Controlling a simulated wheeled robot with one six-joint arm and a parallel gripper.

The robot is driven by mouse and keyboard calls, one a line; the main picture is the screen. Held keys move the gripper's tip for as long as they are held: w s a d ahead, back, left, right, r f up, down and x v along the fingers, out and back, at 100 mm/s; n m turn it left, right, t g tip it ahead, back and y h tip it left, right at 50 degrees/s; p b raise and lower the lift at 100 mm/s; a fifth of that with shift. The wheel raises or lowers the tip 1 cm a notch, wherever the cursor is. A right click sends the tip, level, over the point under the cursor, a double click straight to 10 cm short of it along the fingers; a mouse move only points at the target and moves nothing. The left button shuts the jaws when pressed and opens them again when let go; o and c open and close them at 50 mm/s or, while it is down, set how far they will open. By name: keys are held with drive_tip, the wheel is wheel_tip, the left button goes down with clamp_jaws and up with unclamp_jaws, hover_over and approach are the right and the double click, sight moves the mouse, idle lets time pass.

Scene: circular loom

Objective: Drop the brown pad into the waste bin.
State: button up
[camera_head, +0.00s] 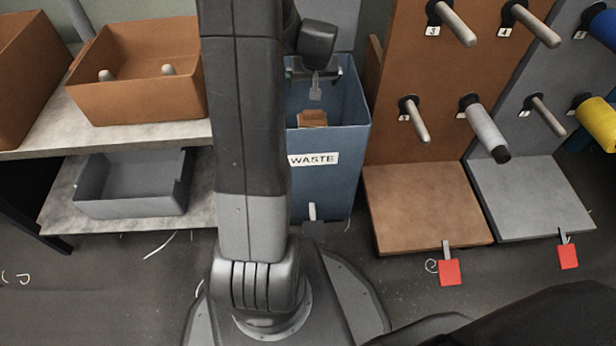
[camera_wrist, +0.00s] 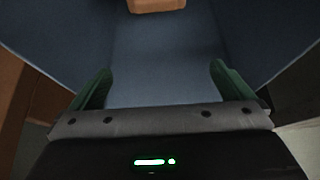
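The blue waste bin (camera_head: 345,160) stands behind my arm and carries a white WASTE label. A brown piece that looks like the pad (camera_head: 312,119) lies inside the bin, partly hidden by its front wall. In the wrist view the brown pad (camera_wrist: 156,5) shows at the top edge, cut off by the frame, apart from my fingers. My gripper (camera_wrist: 160,72) is over the bin (camera_wrist: 165,45), with its two green fingers spread and nothing between them.
A brown box (camera_head: 140,95) with light pegs sits on the left shelf, above a grey tray (camera_head: 130,190). Right of the bin stand a brown peg rack (camera_head: 400,60) and a grey one, with red tags (camera_head: 449,272) at their bases.

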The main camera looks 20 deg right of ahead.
drive_tip(key=p+v, duration=0.4)
drive_tip(key=v, duration=0.9)
drive_tip(key=shift+s+r+p, duration=0.15)
drive_tip(key=shift+r+p, duration=0.15)
drive_tip(key=shift+r, duration=0.05)
drive_tip(key=shift+a+f, duration=0.1)
drive_tip(key=shift+f, duration=0.05)
drive_tip(key=b+x, duration=0.5)
drive_tip(key=x, duration=0.8)
drive_tip(key=shift+r+p, duration=2.05)
drive_tip(key=shift+r, duration=0.3)
drive_tip(key=shift+f, duration=0.15)
